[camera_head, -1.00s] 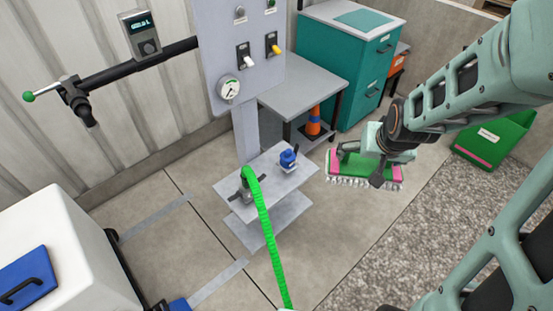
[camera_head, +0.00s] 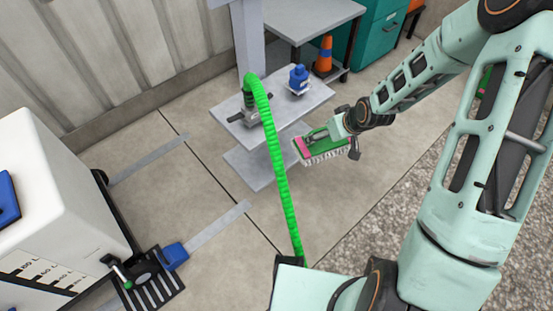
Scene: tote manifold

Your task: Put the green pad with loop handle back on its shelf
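The green pad (camera_head: 335,150) has pink on its top and a white fringe along its lower edge. My gripper (camera_head: 318,138) is shut on it, with the fingers at the top where the loop handle is too small to make out. The pad hangs in the air, slightly tilted, just right of a grey two-level shelf stand (camera_head: 230,112). I cannot tell whether it touches the stand's edge. The stand's lower level (camera_head: 250,168) looks bare where it shows.
A blue-capped item (camera_head: 299,80) and a valve fitting (camera_head: 250,105) with a green hose (camera_head: 276,155) sit on the stand's upper level. Behind are a grey table (camera_head: 310,15), an orange cone (camera_head: 323,55) and a teal cabinet (camera_head: 380,35). A white tank (camera_head: 60,190) stands left.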

